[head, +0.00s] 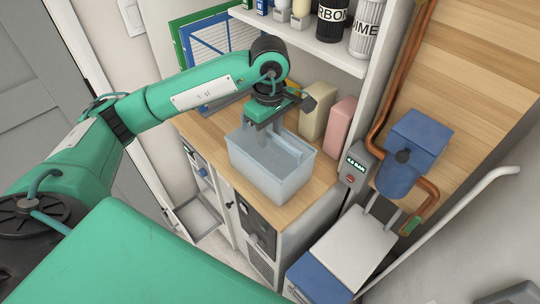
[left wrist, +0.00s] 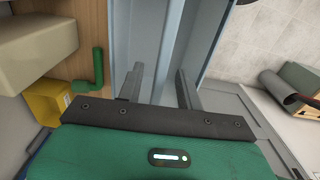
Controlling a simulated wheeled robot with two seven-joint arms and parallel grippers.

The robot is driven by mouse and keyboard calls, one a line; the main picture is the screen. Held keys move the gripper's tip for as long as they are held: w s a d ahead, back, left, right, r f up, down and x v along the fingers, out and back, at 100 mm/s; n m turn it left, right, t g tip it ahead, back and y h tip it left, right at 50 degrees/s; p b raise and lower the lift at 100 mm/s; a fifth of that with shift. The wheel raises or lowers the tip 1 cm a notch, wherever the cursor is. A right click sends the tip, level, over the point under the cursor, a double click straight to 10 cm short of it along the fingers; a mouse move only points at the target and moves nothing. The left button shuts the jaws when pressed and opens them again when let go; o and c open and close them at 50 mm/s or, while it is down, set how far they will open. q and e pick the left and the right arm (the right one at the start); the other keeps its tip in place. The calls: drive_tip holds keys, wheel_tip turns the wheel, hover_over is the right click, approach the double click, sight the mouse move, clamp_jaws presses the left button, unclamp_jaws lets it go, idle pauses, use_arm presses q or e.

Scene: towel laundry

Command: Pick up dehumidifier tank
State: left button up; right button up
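The dehumidifier tank (head: 268,178) is a pale blue, translucent open-topped bin standing upright on the wooden counter (head: 205,128). My left gripper (head: 263,137) points down at the tank's far rim, with its fingers reaching to rim height. In the left wrist view, the two grey fingers (left wrist: 160,88) are spread apart, with blue-grey tank walls (left wrist: 203,45) running beyond and beside them. I cannot tell whether either finger touches the tank. My right gripper is not in view.
A beige box (head: 315,110) and a pink box (head: 341,121) stand close behind the tank. A shelf (head: 300,38) with bottles hangs above. A blue pump-like unit (head: 412,150) with copper pipes is at the right.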

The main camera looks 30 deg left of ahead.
use_arm(q)
drive_tip(key=shift+d+f+p, duration=0.1)
drive_tip(key=shift+f+p, duration=0.35)
drive_tip(key=shift+f, duration=1.25)
clamp_jaws()
